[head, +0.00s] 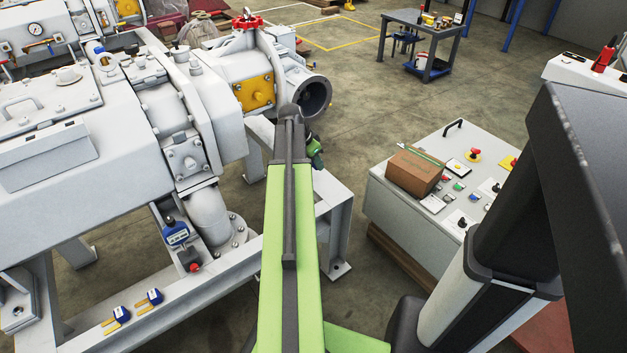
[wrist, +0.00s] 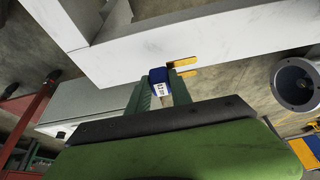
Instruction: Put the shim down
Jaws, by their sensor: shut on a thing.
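My gripper (wrist: 160,92) is shut on a shim (wrist: 159,80) with a blue body, a white label and yellow prongs. The prongs point to the upper right in the wrist view, close to the edge of a white steel frame. I cannot tell whether they touch it. In the head view my gripper (head: 315,150) shows only partly beyond the end of my green arm, and the held shim is hidden there. Two more blue shims with yellow prongs, a left one (head: 121,314) and a right one (head: 154,297), lie on the white frame rail at the lower left.
The white vacuum pump (head: 90,150) fills the left. A blue gauge (head: 176,233) stands by its pipe foot. A control console (head: 400,205) with a brown box (head: 415,172) stands to the right. A dark workbench (head: 425,28) stands far back, with open floor before it.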

